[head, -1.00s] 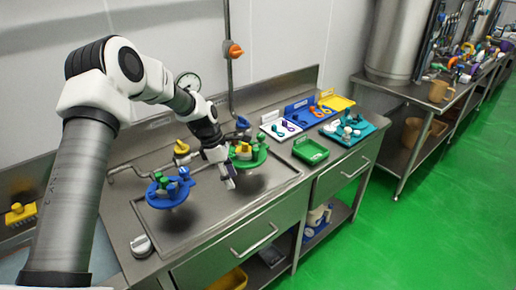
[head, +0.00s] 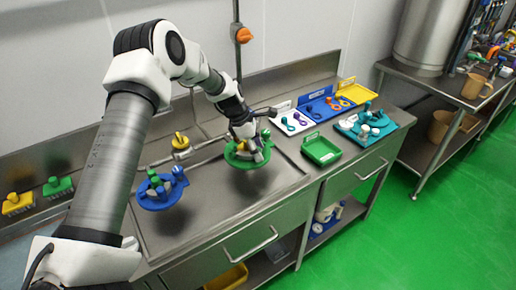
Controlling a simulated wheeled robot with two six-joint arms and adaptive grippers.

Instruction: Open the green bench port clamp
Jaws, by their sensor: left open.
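The green bench port (head: 240,161) is a round green plate with small fittings on top, at the middle of the steel bench. My left gripper (head: 257,152) reaches down over its right side, and its fingers hide part of the fittings. The gripper is open. I cannot tell whether a finger touches the clamp, which is too small and covered to make out. My right gripper is not in view.
A green tray (head: 321,156) lies right of the sink area, with white, blue and yellow trays (head: 355,91) behind it. A teal tray (head: 381,134) of parts stands at the right. A yellow valve handle (head: 180,142) rises behind the ports. The front of the bench is clear.

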